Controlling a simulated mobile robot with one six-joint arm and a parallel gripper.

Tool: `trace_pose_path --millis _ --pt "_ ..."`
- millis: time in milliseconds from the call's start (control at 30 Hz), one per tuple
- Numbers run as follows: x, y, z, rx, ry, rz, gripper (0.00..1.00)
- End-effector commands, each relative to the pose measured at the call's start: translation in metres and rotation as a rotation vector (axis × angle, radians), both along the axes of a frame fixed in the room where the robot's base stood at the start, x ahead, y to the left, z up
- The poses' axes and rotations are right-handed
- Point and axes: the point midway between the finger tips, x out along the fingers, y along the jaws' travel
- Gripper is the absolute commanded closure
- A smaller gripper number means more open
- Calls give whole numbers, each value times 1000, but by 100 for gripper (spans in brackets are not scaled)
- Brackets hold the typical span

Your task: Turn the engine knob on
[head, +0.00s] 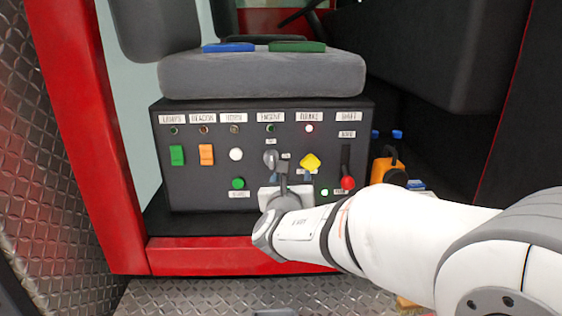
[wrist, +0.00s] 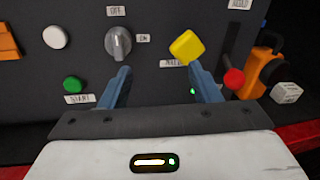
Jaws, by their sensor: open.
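The engine knob (wrist: 118,43) is a grey round knob with a raised grip on the black control panel. Its grip stands about upright, towards the OFF label (wrist: 116,11) above it; the ON label (wrist: 143,38) is to its right. In the head view the knob (head: 270,158) sits below the ENGINE label (head: 270,117), close to my gripper. My gripper (wrist: 160,76) is open with nothing between its fingers. The left fingertip shows just below the knob, and the right one below the yellow knob (wrist: 187,46). I cannot tell whether the fingers touch the panel.
A white button (wrist: 56,37), a green START button (wrist: 72,84) and a red-tipped lever (wrist: 233,78) flank the gripper. An orange object (wrist: 262,68) stands at the right. A grey seat (head: 262,75) overhangs the panel; a red frame (head: 190,255) runs below.

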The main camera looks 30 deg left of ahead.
Motion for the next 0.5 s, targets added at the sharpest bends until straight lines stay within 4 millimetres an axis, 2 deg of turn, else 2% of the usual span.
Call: trace_pose_path --millis 33,100,200,267,500 --pt "-8 20 0 -44 -28 52 43" --pt "-14 37 0 -84 -59 98 43" --pt "-16 49 0 -112 -81 129 43" --pt "-12 52 1 -116 -84 133 43" --pt "21 67 3 -114 -82 130 43"
